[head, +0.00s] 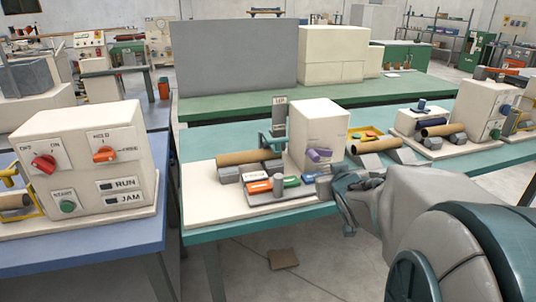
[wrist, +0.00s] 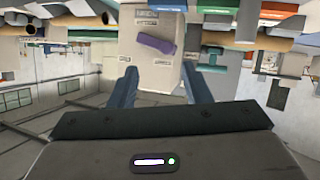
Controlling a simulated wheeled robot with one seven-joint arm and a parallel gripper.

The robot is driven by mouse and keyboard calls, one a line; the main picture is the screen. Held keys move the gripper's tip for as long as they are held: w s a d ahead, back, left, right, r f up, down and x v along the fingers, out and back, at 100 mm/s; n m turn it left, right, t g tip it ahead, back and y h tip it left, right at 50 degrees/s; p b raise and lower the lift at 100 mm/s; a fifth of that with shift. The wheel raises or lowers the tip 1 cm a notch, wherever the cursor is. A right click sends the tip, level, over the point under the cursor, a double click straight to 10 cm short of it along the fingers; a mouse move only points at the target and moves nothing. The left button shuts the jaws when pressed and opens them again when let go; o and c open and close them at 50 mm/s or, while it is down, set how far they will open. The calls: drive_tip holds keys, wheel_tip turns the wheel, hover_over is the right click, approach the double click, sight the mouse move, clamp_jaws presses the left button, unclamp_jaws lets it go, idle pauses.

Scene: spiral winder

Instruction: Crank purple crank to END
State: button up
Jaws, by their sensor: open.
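The purple crank (head: 319,155) is on the front face of a cream machine box (head: 318,122) on the teal table. In the wrist view the purple crank (wrist: 156,44) appears as a short tilted bar on the box face (wrist: 150,72), with small labels around it too small to read. My gripper (wrist: 158,82) is open, its two dark fingers spread and pointing towards the crank. The crank lies ahead of the fingertips and nothing is between them. In the head view my gripper (head: 340,185) is just right of and below the crank, partly hidden by my arm.
Cardboard tubes (head: 248,157), grey blocks and coloured pieces (head: 291,182) lie on the cream base left of the box. A yellow tray (head: 364,138) stands to its right. A second control box (head: 85,155) with red and orange knobs is on the blue table at left.

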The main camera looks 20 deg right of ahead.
sight(317, 158)
drive_tip(key=w+f+n+t+y+b, duration=0.1)
drive_tip(key=w+b, duration=0.1)
drive_tip(key=w, duration=0.3)
drive_tip(key=w+d+f+n+t+y+b, duration=0.1)
drive_tip(key=w+t+b, duration=0.1)
drive_tip(key=w, duration=0.3)
drive_tip(key=w+d+f+n+t+y+b, duration=0.1)
drive_tip(key=w+y+b, duration=0.1)
drive_tip(key=w, duration=0.3)
drive_tip(key=shift+w+d+f+t+b, duration=0.15)
drive_tip(key=shift+f+t+b, duration=0.25)
drive_tip(key=shift+b, duration=0.5)
drive_tip(key=shift+c, duration=0.3)
clamp_jaws()
